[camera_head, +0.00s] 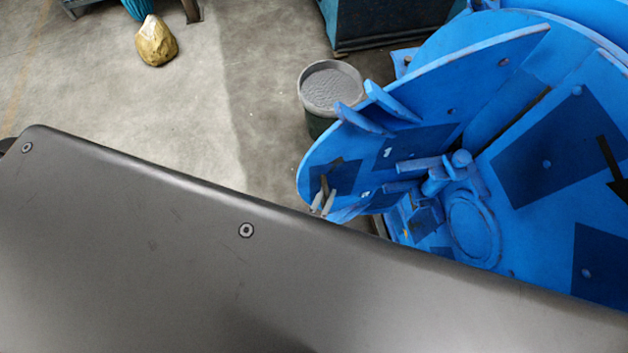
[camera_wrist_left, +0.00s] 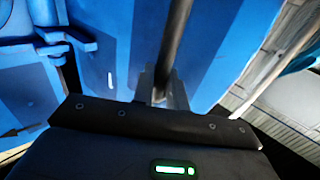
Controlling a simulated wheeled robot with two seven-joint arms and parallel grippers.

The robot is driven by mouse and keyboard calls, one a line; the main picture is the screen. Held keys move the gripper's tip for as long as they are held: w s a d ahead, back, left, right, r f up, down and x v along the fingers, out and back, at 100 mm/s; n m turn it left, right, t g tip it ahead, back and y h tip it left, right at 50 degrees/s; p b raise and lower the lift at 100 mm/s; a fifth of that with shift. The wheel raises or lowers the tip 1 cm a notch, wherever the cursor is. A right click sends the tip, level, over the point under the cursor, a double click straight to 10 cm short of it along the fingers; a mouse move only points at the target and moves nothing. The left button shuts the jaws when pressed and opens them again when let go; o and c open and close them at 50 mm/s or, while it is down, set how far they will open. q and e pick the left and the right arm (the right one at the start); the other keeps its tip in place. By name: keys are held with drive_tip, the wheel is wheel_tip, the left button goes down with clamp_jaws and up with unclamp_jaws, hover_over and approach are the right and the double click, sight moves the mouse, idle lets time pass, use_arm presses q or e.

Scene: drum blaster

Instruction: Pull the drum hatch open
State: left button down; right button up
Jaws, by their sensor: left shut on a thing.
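The blue drum (camera_head: 519,110) fills the right of the head view. Its rounded blue hatch panel (camera_head: 440,85) stands at an angle to the drum's face, with a latch-like fitting (camera_head: 440,175) by the inner edge. My left gripper (camera_head: 322,195) shows small at the hatch's lower left edge. In the left wrist view my left gripper (camera_wrist_left: 162,88) is shut on a dark round handle bar (camera_wrist_left: 177,30), with the blue hatch surface (camera_wrist_left: 115,60) behind it. Much of the left arm is hidden in the head view. My right gripper is not in view.
A bucket of grey material (camera_head: 330,88) stands on the floor just left of the hatch. A dark teal container (camera_head: 385,25) is behind it. A yellowish rock (camera_head: 156,42) lies at the upper left. The concrete floor (camera_head: 230,110) between is clear. A large grey panel hides the foreground.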

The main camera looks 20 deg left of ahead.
use_arm(q)
drive_tip(key=shift+s+d, duration=0.25)
drive_tip(key=c, duration=1.5)
unclamp_jaws()
drive_tip(key=shift+a, duration=0.15)
